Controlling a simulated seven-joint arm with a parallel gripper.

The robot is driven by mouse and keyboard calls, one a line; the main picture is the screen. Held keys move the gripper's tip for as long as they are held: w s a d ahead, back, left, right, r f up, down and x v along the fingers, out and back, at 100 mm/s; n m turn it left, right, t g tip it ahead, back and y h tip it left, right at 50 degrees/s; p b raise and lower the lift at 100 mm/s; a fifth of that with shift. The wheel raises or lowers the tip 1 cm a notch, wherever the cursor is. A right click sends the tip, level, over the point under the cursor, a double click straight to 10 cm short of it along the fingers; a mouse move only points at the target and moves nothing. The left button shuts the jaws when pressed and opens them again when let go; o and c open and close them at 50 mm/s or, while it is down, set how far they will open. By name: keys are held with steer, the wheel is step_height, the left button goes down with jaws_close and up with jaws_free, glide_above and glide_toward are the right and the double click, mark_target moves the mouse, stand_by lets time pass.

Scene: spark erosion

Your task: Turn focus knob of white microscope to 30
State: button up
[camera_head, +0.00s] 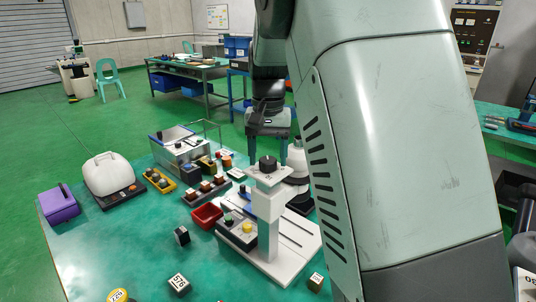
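A white stand (268,206) that looks like the white microscope stands at the table's front middle. It has a slotted white base plate (275,267), an upright column and a black knob (267,163) on top with a marked dial face around it. The dial's numbers and pointer are too small to read. My gripper (267,154) points down, fingers apart with nothing visible between them. It appears just above or behind the knob; depth and contact cannot be told. Another white rounded device (297,160) behind the stand is partly hidden by my arm.
A black control box (236,232), a red bin (206,215) and wooden blocks with dark knobs (206,187) crowd the stand's left. Farther left are a white-covered machine (108,173) and a purple box (58,205). Numbered blocks (179,284) lie at the front. My arm hides the right side.

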mark_target(268, 159)
steer(key=shift+o, duration=0.3)
step_height(268, 159, up, 11)
stand_by(0.5)
steer(key=shift+s, duration=0.1)
steer(key=s+d+r+t, duration=0.2)
steer(key=s+d+r, duration=0.2)
steer(key=s, duration=0.5)
steer(key=s+d+f+n+t, duration=0.1)
steer(key=s+f, duration=0.1)
steer(key=s, duration=0.8)
steer(key=s+d+f+t, duration=0.2)
steer(key=s+f, duration=0.1)
steer(key=s, duration=0.7)
steer(key=shift+n+t, duration=0.3)
steer(key=shift+n, duration=0.1)
steer(key=shift+d, duration=0.1)
steer(key=shift+c, duration=0.5)
